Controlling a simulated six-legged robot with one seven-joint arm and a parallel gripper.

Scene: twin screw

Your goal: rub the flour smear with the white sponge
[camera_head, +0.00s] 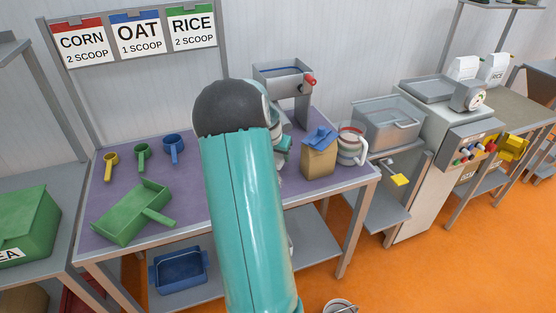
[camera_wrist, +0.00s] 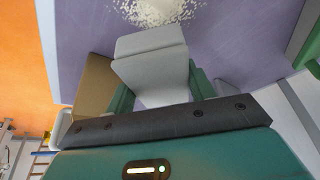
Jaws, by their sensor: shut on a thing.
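In the wrist view the white sponge (camera_wrist: 152,65) is a pale block held between the green fingers of my gripper (camera_wrist: 160,88), which is shut on it. The flour smear (camera_wrist: 153,11) is a patch of white grains on the purple table top (camera_wrist: 215,35), at the top edge of the picture just beyond the sponge's far end. I cannot tell whether the sponge touches the table. In the head view my arm hides the smear and the sponge, and only a bit of my gripper (camera_head: 284,146) shows beside the arm.
A brown bag (camera_head: 319,160) with a blue top and a striped jug (camera_head: 351,147) stand right of my arm. A grey machine (camera_head: 285,80) stands behind. Yellow (camera_head: 110,163), green (camera_head: 142,153) and blue (camera_head: 174,146) scoops and a green tray (camera_head: 130,213) lie left.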

